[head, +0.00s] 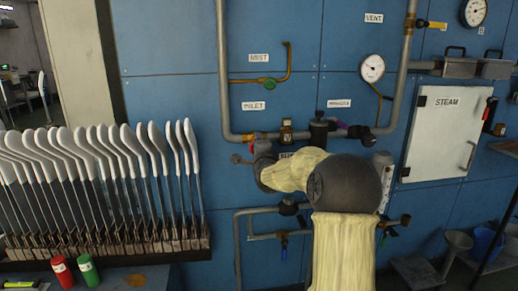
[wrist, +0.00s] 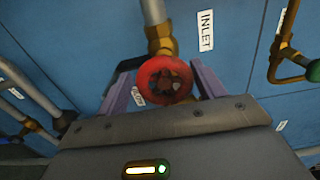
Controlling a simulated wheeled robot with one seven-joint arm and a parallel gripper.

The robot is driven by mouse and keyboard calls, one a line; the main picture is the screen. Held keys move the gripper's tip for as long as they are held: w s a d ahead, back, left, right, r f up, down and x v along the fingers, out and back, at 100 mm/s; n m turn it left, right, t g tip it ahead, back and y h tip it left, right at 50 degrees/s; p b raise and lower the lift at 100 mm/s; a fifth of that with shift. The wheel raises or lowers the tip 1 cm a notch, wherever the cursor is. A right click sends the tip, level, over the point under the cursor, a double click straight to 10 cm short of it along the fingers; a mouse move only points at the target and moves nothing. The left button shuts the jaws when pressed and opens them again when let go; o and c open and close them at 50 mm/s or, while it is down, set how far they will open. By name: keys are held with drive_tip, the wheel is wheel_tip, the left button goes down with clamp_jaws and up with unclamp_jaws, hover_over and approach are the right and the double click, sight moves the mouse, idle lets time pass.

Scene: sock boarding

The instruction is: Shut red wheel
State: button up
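The red wheel (wrist: 165,80) is on a brass valve below the INLET label, on the blue wall panel. In the wrist view it sits between the two purple-grey fingers of my gripper (wrist: 161,72). The fingers are apart, one on each side of the wheel. I cannot tell whether either finger touches its rim. In the head view only a small red edge of the wheel (head: 251,148) shows. My own arm and wrist hide most of the gripper there.
A green wheel (head: 270,84) is on a brass pipe above. Grey pipes, gauges (head: 372,68) and a dark valve (head: 318,128) are close on the right. A white STEAM door (head: 446,135) is further right. A rack of sock boards (head: 110,190) stands left.

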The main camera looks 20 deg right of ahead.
drive_tip(key=shift+o, duration=0.5)
drive_tip(key=shift+r, duration=0.15)
drive_tip(key=shift+s, duration=0.15)
drive_tip(key=shift+s, duration=0.3)
drive_tip(key=p+v, duration=0.1)
drive_tip(key=v, duration=1.5)
drive_tip(key=shift+s, duration=0.25)
drive_tip(key=shift+a, duration=0.15)
